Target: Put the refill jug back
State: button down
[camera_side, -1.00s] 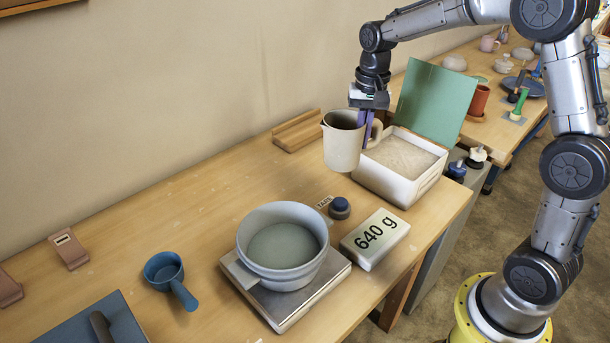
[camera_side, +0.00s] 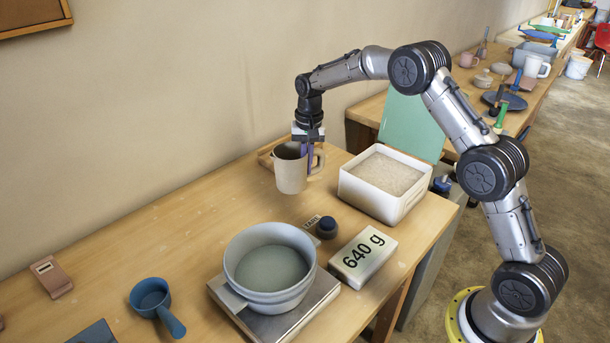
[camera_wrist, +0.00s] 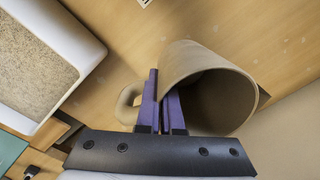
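The refill jug (camera_side: 291,172) is a beige, open-topped jug with a handle on its right. It is upright and looks held above the table, in front of a wooden rack (camera_side: 268,150) that it partly hides. My gripper (camera_side: 308,160) is shut on the jug at its handle side. In the wrist view the purple fingers of my gripper (camera_wrist: 162,105) pinch the wall of the jug (camera_wrist: 200,75) beside its handle. The jug's inside is dark, and I cannot tell whether it holds anything.
An open white bin (camera_side: 390,185) of grainy material with a green lid stands right of the jug. A grey pot (camera_side: 270,268) sits on a scale, beside a 640 g display (camera_side: 362,255) and a dark knob (camera_side: 327,228). A blue scoop (camera_side: 152,299) lies left. The back-left table is clear.

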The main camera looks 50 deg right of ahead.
aim_at(305, 176)
jog(key=shift+w+f, duration=0.2)
jog(key=shift+f, duration=1.65)
jog(key=c, duration=1.1)
grip_release()
jog(key=shift+f, duration=0.15)
